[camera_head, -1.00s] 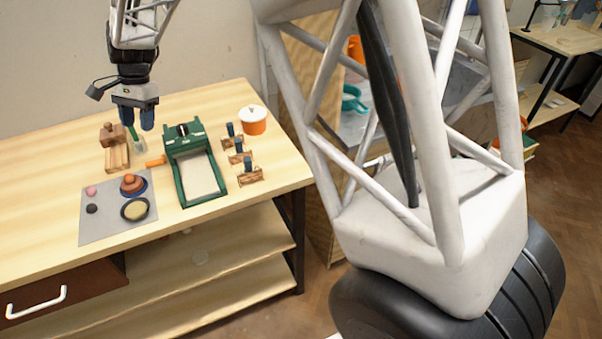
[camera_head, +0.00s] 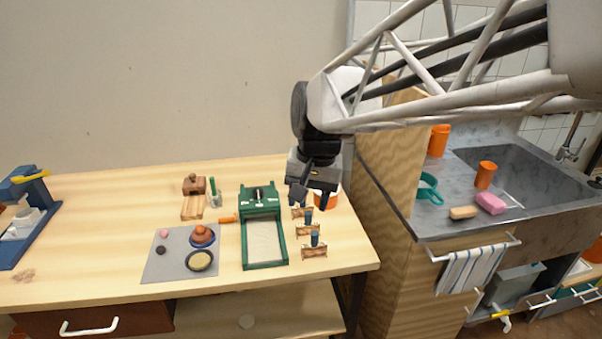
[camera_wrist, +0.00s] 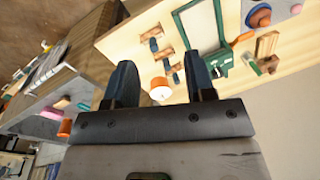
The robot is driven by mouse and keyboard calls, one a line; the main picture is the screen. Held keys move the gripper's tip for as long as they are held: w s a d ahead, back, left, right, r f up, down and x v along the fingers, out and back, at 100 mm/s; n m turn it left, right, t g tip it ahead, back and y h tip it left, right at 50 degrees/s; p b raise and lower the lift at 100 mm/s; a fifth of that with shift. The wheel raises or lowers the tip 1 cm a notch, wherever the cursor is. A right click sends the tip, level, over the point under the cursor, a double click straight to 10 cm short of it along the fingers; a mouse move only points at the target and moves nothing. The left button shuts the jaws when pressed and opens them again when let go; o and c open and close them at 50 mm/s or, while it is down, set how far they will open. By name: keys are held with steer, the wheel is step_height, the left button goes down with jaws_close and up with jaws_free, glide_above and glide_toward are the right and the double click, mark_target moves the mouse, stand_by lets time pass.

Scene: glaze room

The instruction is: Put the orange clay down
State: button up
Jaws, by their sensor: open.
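An orange-brown clay lump (camera_head: 201,230) sits on a small blue dish (camera_head: 212,240) on the grey mat (camera_head: 160,267). The clay also shows at the top of the wrist view (camera_wrist: 262,17). My gripper (camera_head: 311,200) is open and empty above the right part of the table, well to the right of the clay. In the wrist view its two dark blue fingers stand apart (camera_wrist: 160,72). An orange pot with a white lid (camera_wrist: 160,91) shows between and beyond them. In the head view my gripper partly hides that pot.
The mat also holds a pink ball (camera_head: 164,233), a black ball (camera_head: 160,250) and a dark-rimmed round dish (camera_head: 199,261). A green-framed press (camera_head: 264,242) stands between mat and gripper. Several small clamp-like wooden stands (camera_head: 314,250) are below the gripper. A sink counter (camera_head: 440,225) lies right.

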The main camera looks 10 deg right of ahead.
steer(key=s+d+f+n+t, duration=0.1)
steer(key=s+d, duration=0.2)
steer(key=s, duration=0.5)
steer(key=s+d+f+n+h, duration=0.1)
steer(key=s+d, duration=0.3)
steer(key=s, duration=0.4)
steer(key=shift+f+n+t+h, duration=0.3)
steer(key=shift+f+n+t, duration=0.1)
steer(key=shift+f+n, duration=0.15)
steer(key=shift+s+d, duration=0.1)
steer(key=shift+c, duration=0.5)
